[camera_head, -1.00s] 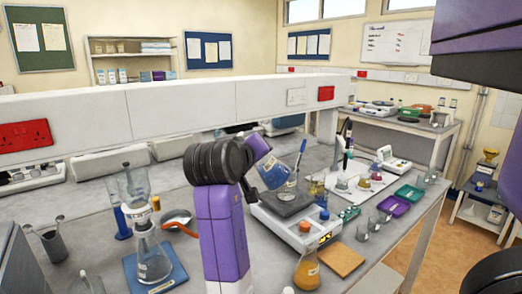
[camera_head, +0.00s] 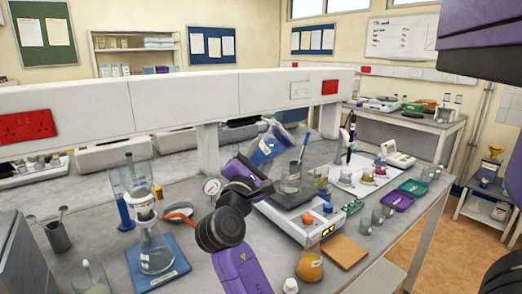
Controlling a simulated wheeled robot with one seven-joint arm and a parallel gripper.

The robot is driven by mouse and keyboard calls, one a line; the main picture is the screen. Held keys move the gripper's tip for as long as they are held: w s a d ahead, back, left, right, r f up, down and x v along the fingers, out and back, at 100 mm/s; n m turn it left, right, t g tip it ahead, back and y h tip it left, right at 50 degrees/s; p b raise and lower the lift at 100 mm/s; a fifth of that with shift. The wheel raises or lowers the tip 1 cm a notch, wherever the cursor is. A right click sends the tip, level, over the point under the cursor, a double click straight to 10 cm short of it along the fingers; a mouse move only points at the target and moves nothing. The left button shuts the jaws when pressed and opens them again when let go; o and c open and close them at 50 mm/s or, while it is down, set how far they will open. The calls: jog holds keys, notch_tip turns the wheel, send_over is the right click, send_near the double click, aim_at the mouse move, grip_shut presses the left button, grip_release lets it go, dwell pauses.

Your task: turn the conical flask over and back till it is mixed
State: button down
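The conical flask (camera_head: 268,148) holds blue liquid and hangs tilted in the air at the end of my arm, above the bench. My gripper (camera_head: 250,163) is at the flask's lower left and appears shut on it. The fingertips are mostly hidden by my wrist and too small to see clearly. Some of the flask's outline is hard to make out against the bench behind. Whether the blue liquid is evenly mixed cannot be told.
An orange-filled flask (camera_head: 309,266) stands in front. A white shelf wall (camera_head: 170,100) runs behind.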

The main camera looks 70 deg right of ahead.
jog(key=m+y, duration=0.2)
jog(key=m, duration=0.4)
jog(key=r+m+y+p, duration=0.1)
jog(key=m+y, duration=0.1)
jog(key=m, duration=0.4)
jog(key=r+m+y, duration=0.1)
jog(key=m+y, duration=0.2)
jog(key=m, duration=0.4)
jog(key=shift+s+r, duration=0.2)
jog(key=shift+r, duration=0.05)
jog(key=m+t, duration=0.1)
jog(key=m+t+y, duration=0.1)
jog(key=m, duration=0.1)
jog(key=m+t+b, duration=0.1)
jog(key=shift+s+d+r, duration=0.1)
jog(key=shift+s+d, duration=0.05)
jog(key=shift+s, duration=0.15)
